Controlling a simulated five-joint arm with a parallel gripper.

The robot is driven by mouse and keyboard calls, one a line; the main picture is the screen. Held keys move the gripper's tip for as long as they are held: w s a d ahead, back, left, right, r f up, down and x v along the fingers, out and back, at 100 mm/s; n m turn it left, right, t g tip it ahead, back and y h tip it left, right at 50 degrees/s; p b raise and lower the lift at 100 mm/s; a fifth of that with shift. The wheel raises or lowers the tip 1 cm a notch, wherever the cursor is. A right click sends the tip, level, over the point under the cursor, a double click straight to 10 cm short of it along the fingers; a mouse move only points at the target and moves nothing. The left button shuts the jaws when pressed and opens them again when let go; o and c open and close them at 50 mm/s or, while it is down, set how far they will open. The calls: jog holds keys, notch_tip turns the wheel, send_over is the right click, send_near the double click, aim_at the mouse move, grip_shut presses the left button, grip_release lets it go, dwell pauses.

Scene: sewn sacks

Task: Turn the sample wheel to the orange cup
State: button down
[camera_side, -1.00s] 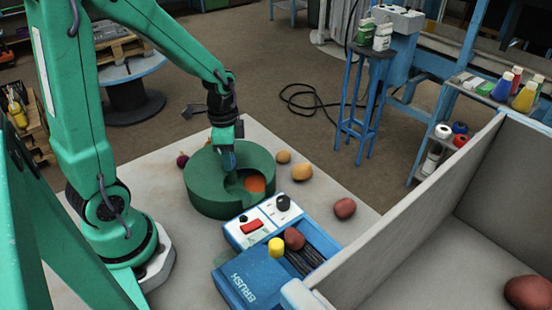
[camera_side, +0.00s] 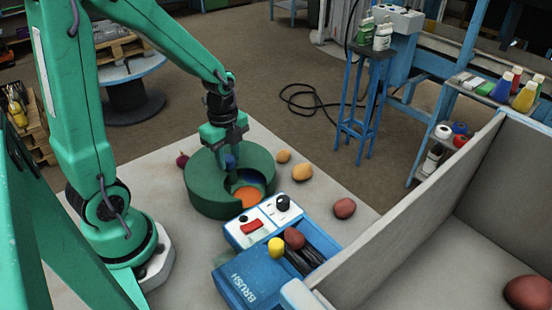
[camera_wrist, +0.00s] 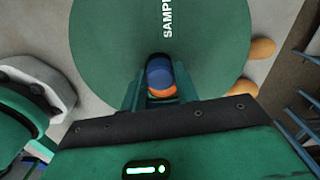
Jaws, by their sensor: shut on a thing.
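The sample wheel is a low, round green drum (camera_side: 208,192) on the pale table, with a notch cut in its front right. An orange cup (camera_side: 248,197) shows in the notch, toward its front, with a dark blue patch behind it. My gripper (camera_side: 231,161) points down over the middle of the drum, shut on a blue knob. In the wrist view, the blue knob (camera_wrist: 159,72) is between my jaws, with a bit of orange just below it. The green lid (camera_wrist: 110,40) there bears white lettering, partly cut off. Other cups are hidden.
A blue box (camera_side: 247,283) marked BRUSH and a white panel (camera_side: 262,222) with a red switch stand close in front of the drum. Round potato-like things (camera_side: 302,172) lie to its right. A grey-walled bin (camera_side: 400,230) fills the right.

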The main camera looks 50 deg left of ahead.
dwell(0.3)
jog(key=c, duration=1.1)
grip_release()
jog(key=shift+o, duration=0.2)
jog(key=shift+r, duration=0.15)
jog(key=shift+r, duration=3.8)
